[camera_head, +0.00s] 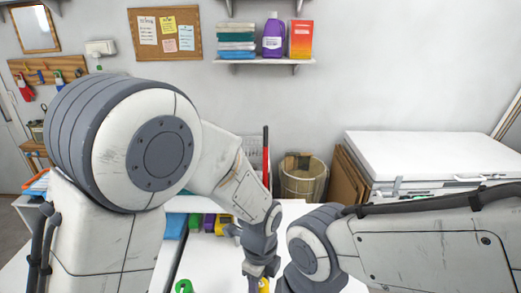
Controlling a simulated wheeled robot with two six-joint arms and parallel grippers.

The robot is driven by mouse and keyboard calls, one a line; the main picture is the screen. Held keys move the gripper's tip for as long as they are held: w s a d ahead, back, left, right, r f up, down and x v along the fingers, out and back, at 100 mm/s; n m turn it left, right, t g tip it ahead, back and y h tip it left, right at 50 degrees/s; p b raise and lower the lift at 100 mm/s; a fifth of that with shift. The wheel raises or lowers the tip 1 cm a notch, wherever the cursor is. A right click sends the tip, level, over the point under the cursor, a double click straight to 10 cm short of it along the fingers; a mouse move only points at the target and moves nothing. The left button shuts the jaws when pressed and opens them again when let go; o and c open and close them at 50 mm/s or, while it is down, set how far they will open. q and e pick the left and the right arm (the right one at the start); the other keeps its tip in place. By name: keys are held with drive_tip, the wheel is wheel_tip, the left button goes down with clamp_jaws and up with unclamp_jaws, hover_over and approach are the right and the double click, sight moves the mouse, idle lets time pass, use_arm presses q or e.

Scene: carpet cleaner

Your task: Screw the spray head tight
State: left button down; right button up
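My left gripper (261,268) points down over the white table (215,262) at the bottom centre. A small yellow piece (264,286) shows just below it, cut off by the frame edge; I cannot tell whether it is part of the spray head or whether the fingers hold it. My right arm comes in from the right and bends down beside the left gripper; its gripper is below the frame. A green object (184,287), perhaps a spray head, shows at the bottom edge left of my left gripper.
Blue, purple and yellow items (209,223) stand at the table's back. Behind are a bin (302,180), cardboard (347,180) and a large white box (432,154). A wall shelf (262,61) holds towels, a purple jug and an orange box. My arms hide much of the table.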

use_arm(q)
drive_tip(key=m, duration=0.3)
drive_tip(key=shift+r+m+p, duration=0.1)
drive_tip(key=shift+m+p, duration=0.2)
drive_tip(key=shift+p, duration=0.1)
drive_tip(key=shift+m, duration=1.2)
drive_tip(key=shift+c, duration=1.1)
unclamp_jaws()
wheel_tip(320, 180, up, 9)
drive_tip(key=p, duration=0.8)
